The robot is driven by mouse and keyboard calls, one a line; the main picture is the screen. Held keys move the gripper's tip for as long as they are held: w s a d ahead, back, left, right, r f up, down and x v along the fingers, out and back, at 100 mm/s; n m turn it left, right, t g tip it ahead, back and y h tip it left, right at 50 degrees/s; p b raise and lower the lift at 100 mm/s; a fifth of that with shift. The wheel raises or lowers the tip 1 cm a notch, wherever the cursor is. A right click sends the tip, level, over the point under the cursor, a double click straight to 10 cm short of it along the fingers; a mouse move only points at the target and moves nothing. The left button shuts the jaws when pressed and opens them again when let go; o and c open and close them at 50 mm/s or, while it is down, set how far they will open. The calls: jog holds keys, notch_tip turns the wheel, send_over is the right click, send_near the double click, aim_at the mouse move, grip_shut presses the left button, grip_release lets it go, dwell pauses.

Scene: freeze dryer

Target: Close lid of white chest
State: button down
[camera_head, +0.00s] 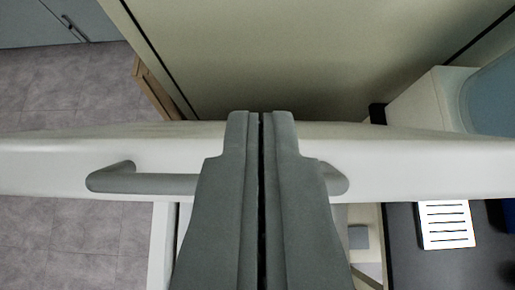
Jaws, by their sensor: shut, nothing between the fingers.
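The lid (430,160) of the white chest spans the picture from left to right as a pale band, its edge toward me. A grey bar handle (160,183) is fixed on that edge, and its middle is hidden behind my gripper. My gripper (262,115) is shut and empty, in the middle of the view, in front of the lid edge and handle. I cannot tell whether it touches them. Below the lid, part of the chest body (160,245) shows as a white wall, with its inside mostly hidden by my gripper.
A large pale panel (310,60) rises behind the lid. A dark surface with a white slotted item (446,225) lies at the lower right. A white unit with a bluish panel (490,95) stands at the right. Grey tiled floor (65,85) is open at the left, with a grey cabinet (50,20) beyond.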

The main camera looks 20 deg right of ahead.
jog(key=x, duration=0.5)
jog(key=s, duration=0.1)
jog(key=s+a+f, duration=0.1)
jog(key=shift+s+f, duration=0.3)
jog(key=shift+s+a+f, duration=0.1)
jog(key=shift+s+f, duration=0.2)
